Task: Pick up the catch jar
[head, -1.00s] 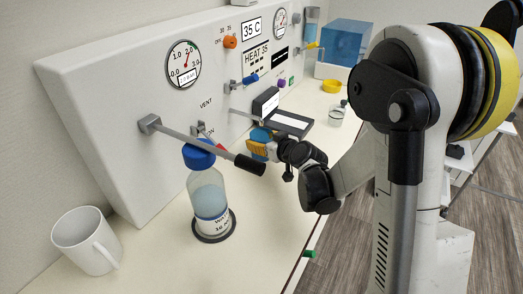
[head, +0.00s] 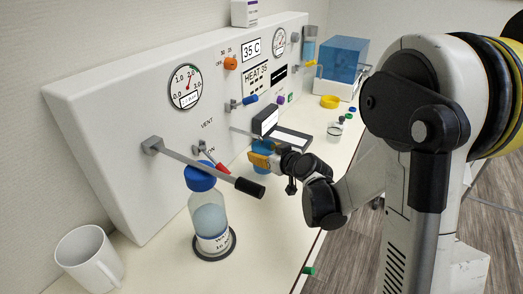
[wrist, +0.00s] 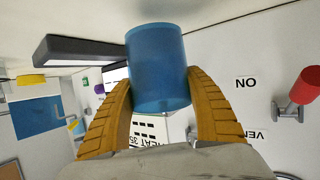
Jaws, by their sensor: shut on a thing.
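The catch jar, a translucent blue cylinder (wrist: 158,65), stands out between the two ochre fingers of my gripper (wrist: 160,105) in the wrist view. The fingers are shut on its sides. In the head view my gripper (head: 260,160) is in front of the panel, behind and right of the long lever's black grip. Only a small part of the blue jar shows there, mostly covered by the fingers. I cannot tell from these views whether its base touches the counter.
A blue-capped bottle (head: 209,222) stands on a dark ring, with the long lever (head: 205,168) reaching out above it. A white mug (head: 88,258) is at the near left. A flat dark device (head: 290,138) lies behind my gripper.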

